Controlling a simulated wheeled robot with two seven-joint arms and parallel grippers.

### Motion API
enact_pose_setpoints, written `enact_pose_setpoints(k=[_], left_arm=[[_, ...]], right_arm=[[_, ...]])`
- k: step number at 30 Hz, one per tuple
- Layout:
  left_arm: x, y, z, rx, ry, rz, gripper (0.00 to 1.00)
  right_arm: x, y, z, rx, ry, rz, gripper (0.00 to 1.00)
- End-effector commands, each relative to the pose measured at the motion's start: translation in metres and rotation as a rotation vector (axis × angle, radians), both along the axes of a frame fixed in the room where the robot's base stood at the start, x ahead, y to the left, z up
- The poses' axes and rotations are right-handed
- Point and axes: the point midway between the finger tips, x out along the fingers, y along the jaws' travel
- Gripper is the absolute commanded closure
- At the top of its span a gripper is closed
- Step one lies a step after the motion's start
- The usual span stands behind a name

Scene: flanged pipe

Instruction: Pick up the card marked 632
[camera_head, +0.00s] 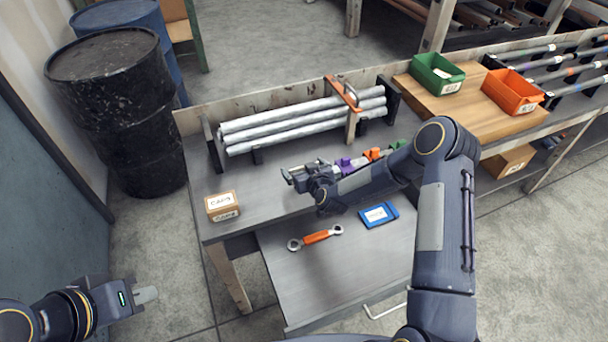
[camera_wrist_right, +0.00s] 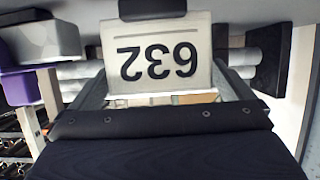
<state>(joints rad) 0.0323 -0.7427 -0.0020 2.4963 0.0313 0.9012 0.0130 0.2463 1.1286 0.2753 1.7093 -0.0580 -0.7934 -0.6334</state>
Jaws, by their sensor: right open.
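The white card marked 632 (camera_wrist_right: 157,62) fills the upper middle of the right wrist view, its black digits upside down there. It stands between the two fingers of my right gripper (camera_wrist_right: 165,92), which is open around it; I cannot tell whether either finger touches it. A dark piece (camera_wrist_right: 152,9) sits at the card's far edge in that view. In the head view my right gripper (camera_head: 291,180) is over the grey bench, in front of the pipes, and the card cannot be made out there. My left gripper (camera_head: 147,295) is at lower left, away from the bench, its fingers unclear.
Silvery pipes (camera_head: 300,122) lie in a rack behind my right gripper. Purple (camera_head: 344,164) and orange (camera_head: 372,154) blocks are beside it. Green (camera_head: 437,73) and orange (camera_head: 512,92) bins stand right.

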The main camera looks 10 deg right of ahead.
Motion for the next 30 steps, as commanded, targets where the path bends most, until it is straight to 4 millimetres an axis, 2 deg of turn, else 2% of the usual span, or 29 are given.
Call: enact_pose_setpoints(k=[6, 12, 14, 23, 26, 30], left_arm=[[0.000, 0.000, 0.000, 0.000, 0.000, 0.000, 1.00], [0.000, 0.000, 0.000, 0.000, 0.000, 0.000, 1.00], [0.000, 0.000, 0.000, 0.000, 0.000, 0.000, 1.00], [0.000, 0.000, 0.000, 0.000, 0.000, 0.000, 1.00], [0.000, 0.000, -0.001, 0.000, 0.000, 0.000, 1.00], [0.000, 0.000, -0.003, 0.000, 0.000, 0.000, 1.00]], right_arm=[[0.001, 0.000, -0.001, 0.000, 0.000, 0.000, 0.00], [0.001, 0.000, 0.000, 0.000, 0.000, 0.000, 0.26], [0.001, 0.000, 0.000, 0.000, 0.000, 0.000, 0.32], [0.001, 0.000, 0.003, 0.000, -0.001, 0.000, 0.32], [0.001, 0.000, 0.010, -0.001, -0.001, 0.000, 0.32], [0.002, 0.000, 0.033, -0.001, -0.005, 0.000, 0.32]])
